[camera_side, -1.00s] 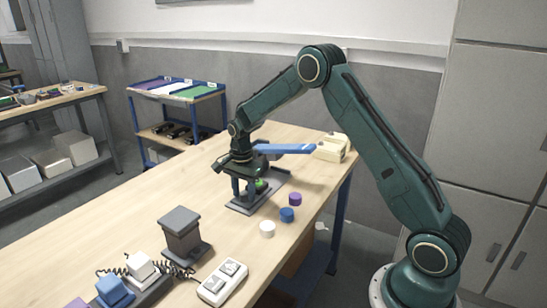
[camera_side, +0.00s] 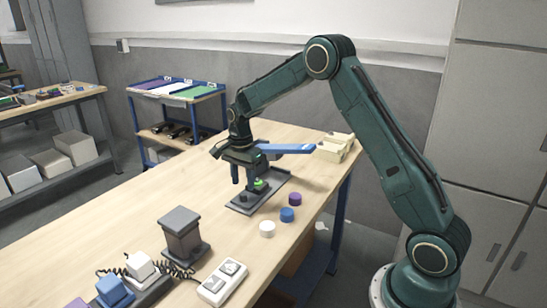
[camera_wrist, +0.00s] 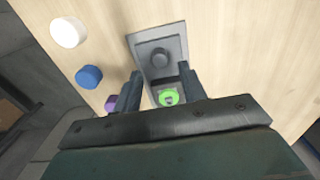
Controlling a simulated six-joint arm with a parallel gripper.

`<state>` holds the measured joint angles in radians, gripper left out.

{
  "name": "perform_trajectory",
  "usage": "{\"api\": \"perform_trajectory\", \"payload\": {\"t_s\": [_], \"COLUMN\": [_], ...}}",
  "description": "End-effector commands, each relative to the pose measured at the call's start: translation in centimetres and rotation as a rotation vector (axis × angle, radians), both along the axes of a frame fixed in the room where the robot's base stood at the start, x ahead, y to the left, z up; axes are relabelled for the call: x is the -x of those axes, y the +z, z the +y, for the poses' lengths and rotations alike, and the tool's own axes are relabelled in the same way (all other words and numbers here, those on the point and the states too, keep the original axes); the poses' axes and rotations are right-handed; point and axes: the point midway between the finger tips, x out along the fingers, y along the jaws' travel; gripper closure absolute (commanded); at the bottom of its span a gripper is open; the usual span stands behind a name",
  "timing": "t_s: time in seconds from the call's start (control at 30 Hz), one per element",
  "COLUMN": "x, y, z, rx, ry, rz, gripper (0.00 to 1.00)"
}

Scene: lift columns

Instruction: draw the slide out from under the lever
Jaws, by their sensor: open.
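A long grey base (camera_side: 238,208) lies on the bench, with a dark round knob (camera_wrist: 160,58) on its near end in the wrist view. I cannot tell which grey part is the slide.
White (camera_side: 267,229), blue (camera_side: 287,214) and purple (camera_side: 295,199) round pieces stand near the bench's right edge. A grey block on a stand (camera_side: 181,232) and a white switch box (camera_side: 223,281) stand in front. A cream box (camera_side: 335,148) is behind. Bench left of the base is clear.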

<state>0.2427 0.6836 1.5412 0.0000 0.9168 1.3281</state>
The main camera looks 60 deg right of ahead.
Motion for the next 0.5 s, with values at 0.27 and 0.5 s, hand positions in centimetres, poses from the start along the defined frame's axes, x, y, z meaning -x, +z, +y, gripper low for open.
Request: {"api": "perform_trajectory", "payload": {"t_s": [0.27, 0.5], "x": [0.0, 0.0], "y": [1.4, 1.7], "z": [0.0, 0.0], "rx": [0.0, 0.0], "ry": [0.0, 0.0], "rz": [-0.001, 0.0], "gripper": [0.58, 0.58]}}
